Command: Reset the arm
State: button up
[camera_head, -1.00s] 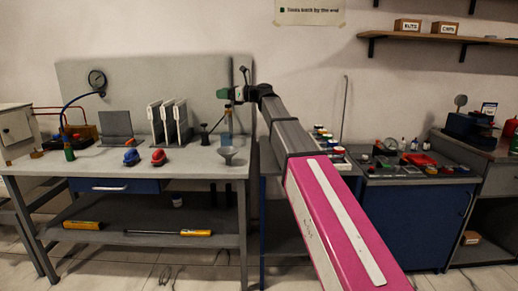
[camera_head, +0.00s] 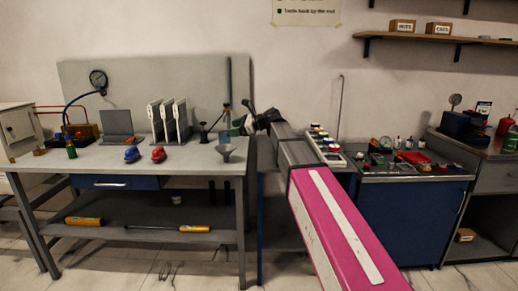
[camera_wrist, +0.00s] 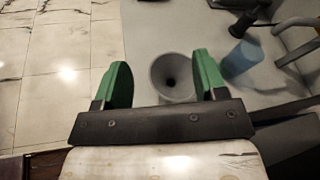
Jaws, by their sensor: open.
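My gripper (camera_wrist: 162,66) is open, with its two green fingers apart and nothing held between them. In the head view my gripper (camera_head: 240,125) is small and partly hidden by my wrist, over the right end of the workbench (camera_head: 90,160). A grey funnel (camera_wrist: 172,72) shows beyond and between the fingers in the wrist view. In the head view the funnel (camera_head: 226,151) stands near the bench's right front corner, just below and left of my gripper. I cannot tell the exact gap between them.
A blue cylinder (camera_wrist: 243,57) stands near the funnel. Upright white panels (camera_head: 168,121), a blue item (camera_head: 132,154) and a red item (camera_head: 158,154) are on the bench to the left. A blue cabinet (camera_head: 408,215) with small parts on top stands right. Open floor (camera_wrist: 45,75) lies beside the bench.

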jog(key=s+d+f+n+h, duration=0.2)
jog(key=s+d+f, duration=0.2)
jog(key=f, duration=0.5)
jog(key=s+d+f+n+h, duration=0.3)
jog(key=d+f, duration=0.2)
jog(key=f, duration=0.4)
jog(key=s+d+f+n+h, duration=0.2)
jog(key=s+d+f, duration=0.2)
jog(key=f, duration=0.5)
jog(key=s+d+f+n+g+h, duration=0.3)
jog(key=s+d+f+n+h, duration=0.4)
jog(key=s+d+f, duration=0.9)
jog(key=s+n, duration=0.2)
jog(key=shift+d+f+n+g, duration=0.2)
jog(key=shift+f+n+g, duration=0.1)
jog(key=shift+n, duration=0.1)
